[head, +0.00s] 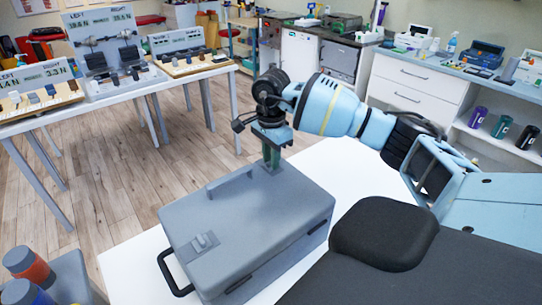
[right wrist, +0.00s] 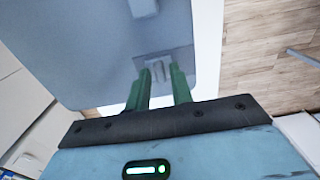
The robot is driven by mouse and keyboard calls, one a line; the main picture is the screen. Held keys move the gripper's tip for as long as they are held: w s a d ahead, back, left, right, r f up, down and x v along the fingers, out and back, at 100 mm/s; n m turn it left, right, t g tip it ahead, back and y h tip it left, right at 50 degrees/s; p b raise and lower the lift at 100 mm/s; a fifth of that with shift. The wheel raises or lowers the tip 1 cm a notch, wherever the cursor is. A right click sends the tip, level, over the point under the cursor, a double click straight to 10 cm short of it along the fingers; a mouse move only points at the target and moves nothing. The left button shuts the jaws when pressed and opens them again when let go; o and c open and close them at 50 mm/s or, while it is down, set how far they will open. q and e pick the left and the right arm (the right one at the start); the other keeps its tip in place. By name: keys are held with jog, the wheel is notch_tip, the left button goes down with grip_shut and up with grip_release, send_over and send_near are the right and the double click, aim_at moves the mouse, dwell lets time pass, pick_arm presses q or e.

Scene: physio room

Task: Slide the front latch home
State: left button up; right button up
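A grey case (head: 250,225) lies closed on a white table. One latch (head: 203,243) shows on the lid at the near left, by the black carry handle (head: 172,275). My right gripper (head: 270,160) points down at the far end of the lid. In the right wrist view its green fingers (right wrist: 159,75) stand apart over a second grey latch (right wrist: 155,62) on the lid, which shows between and beyond the tips. I cannot tell whether the fingers touch it. The fingers hide this latch in the head view. My left gripper is not in view.
A raised grey bar (head: 229,183) on the lid lies left of my right gripper. A black padded block (head: 384,232) is right of the case. Orange and blue cylinders (head: 27,265) stand at the lower left. White table (head: 335,165) is bare behind the case.

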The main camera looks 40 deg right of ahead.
grip_shut()
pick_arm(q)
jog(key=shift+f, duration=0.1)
pick_arm(e)
jog(key=shift+w+d+f+b, duration=0.1)
jog(key=shift+w+b, duration=0.25)
jog(key=shift+w, duration=1.1)
jog(key=shift+o, duration=1.4)
grip_release()
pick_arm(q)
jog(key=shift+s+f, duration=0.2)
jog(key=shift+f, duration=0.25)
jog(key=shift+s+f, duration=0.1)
pick_arm(e)
jog(key=shift+r, duration=0.2)
